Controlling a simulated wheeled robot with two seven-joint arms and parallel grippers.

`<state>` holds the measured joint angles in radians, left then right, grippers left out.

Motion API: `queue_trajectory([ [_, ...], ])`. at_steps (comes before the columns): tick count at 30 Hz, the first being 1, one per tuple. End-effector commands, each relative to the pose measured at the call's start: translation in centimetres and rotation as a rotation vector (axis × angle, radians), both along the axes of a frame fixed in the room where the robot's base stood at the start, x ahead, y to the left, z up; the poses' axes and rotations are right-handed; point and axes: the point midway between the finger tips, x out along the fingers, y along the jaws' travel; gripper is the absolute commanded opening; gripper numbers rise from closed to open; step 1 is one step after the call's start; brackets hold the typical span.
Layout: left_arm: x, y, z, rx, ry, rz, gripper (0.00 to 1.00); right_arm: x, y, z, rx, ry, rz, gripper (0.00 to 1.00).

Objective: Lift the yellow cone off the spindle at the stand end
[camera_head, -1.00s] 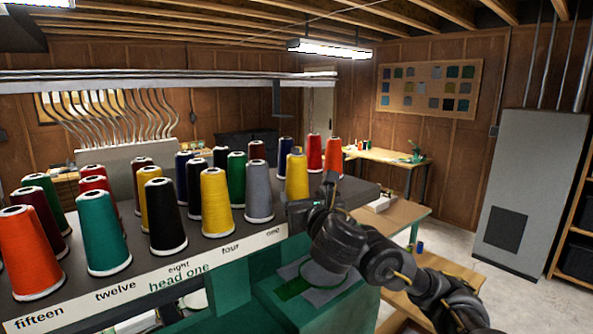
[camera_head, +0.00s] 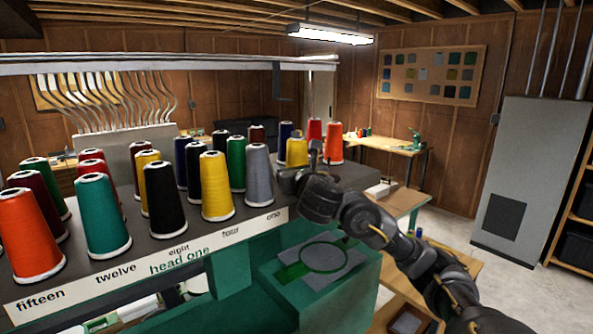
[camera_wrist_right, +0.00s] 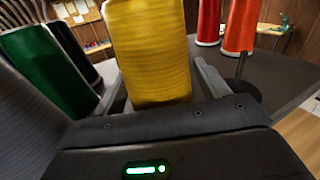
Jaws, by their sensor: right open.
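The yellow cone (camera_head: 297,151) at the stand's right end stands upright, its lower part hidden behind my right gripper (camera_head: 291,181) in the head view. In the right wrist view this yellow cone (camera_wrist_right: 148,45) fills the middle, its top cut off by the frame edge. My right gripper (camera_wrist_right: 156,78) is open, with one finger on each side of the cone's lower part. I cannot tell whether either finger touches it. The spindle under the cone is hidden. My left gripper is not in view.
A grey cone (camera_head: 259,175) stands close left of my right gripper. Red (camera_head: 314,141) and orange (camera_head: 333,144) cones stand behind to the right. A bare thin rod (camera_wrist_right: 239,72) on a round base is near the right finger. Another yellow cone (camera_head: 216,187) stands further left.

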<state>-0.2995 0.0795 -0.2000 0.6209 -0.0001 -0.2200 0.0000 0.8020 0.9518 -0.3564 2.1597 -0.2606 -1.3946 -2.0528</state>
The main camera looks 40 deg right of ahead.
Motion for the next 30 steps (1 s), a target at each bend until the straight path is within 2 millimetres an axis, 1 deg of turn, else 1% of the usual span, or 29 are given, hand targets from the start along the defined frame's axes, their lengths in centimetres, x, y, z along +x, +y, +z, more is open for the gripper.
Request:
queue_trajectory([
  [5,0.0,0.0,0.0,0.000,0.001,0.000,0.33,0.0,0.0,0.1,0.000,0.000,0.000,0.74],
  [6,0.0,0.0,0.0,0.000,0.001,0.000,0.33,0.0,0.0,0.1,0.000,0.000,0.000,0.71],
  [15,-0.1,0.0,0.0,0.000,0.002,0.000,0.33,0.0,0.0,0.0,0.000,0.000,0.000,0.32],
  [17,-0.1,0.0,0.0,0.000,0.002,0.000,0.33,0.0,0.0,0.0,0.000,0.000,0.000,0.24],
  [18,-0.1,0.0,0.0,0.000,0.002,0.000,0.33,0.0,0.0,0.1,0.000,-0.001,0.000,0.22],
  [25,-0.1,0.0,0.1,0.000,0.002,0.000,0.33,0.0,0.0,0.2,0.000,0.000,0.000,0.22],
  [30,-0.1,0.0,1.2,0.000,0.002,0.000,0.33,0.0,0.0,1.3,0.001,-0.001,0.001,0.22],
])
